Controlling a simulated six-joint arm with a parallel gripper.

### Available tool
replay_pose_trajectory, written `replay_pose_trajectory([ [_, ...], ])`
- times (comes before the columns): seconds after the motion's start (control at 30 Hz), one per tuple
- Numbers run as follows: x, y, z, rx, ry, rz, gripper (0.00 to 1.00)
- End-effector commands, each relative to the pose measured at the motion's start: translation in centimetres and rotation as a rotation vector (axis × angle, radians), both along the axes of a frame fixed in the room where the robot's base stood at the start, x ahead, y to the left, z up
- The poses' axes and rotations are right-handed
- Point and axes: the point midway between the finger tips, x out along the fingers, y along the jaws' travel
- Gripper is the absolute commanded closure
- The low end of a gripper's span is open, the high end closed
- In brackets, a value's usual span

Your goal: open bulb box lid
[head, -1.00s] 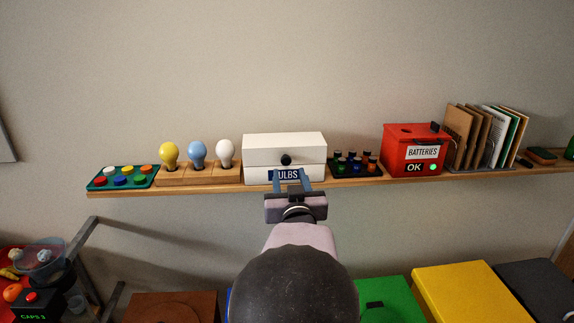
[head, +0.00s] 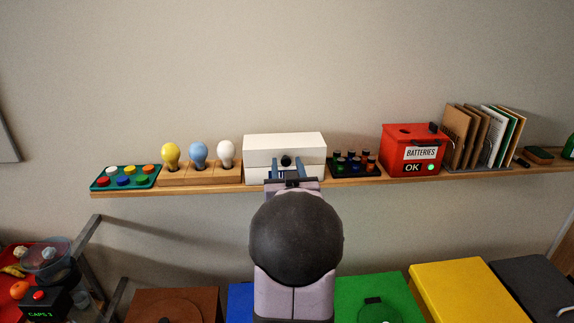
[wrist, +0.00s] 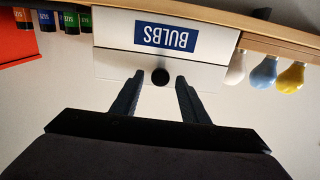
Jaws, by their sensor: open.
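The white bulb box (head: 260,145) stands on the wall shelf with its lid closed. A round black knob (head: 286,161) sits on its front. In the wrist view the box (wrist: 108,30) appears upside down, with a blue BULBS label (wrist: 165,37) and the knob (wrist: 160,76). My gripper (head: 288,166) is in front of the box, with a finger on each side of the knob. In the wrist view my gripper (wrist: 159,79) is open, its tips just short of or level with the knob; contact cannot be told. My arm hides most of the label in the head view.
Yellow, blue and white bulbs (head: 198,153) stand in a wooden holder left of the box. A dark tray of batteries (head: 354,165) is close on its right, then a red batteries box (head: 405,140). The shelf (head: 215,188) is narrow; the wall above is clear.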

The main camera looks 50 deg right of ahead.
Motion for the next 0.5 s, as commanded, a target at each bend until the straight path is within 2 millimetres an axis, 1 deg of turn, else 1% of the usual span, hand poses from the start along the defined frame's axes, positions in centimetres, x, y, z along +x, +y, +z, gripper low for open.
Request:
replay_pose_trajectory([
  [0.13,0.0,0.01,-0.01,0.0,0.0,0.0,0.59],
  [0.17,0.0,0.01,-0.01,0.0,0.0,0.0,0.66],
  [0.2,-0.01,0.01,-0.01,0.0,0.0,0.0,0.76],
  [0.27,-0.01,0.01,-0.01,0.0,0.0,0.0,0.9],
  [0.3,-0.01,0.01,-0.01,0.0,0.0,0.0,1.0],
  [0.5,-0.01,0.01,0.05,0.0,0.0,0.0,1.0],
])
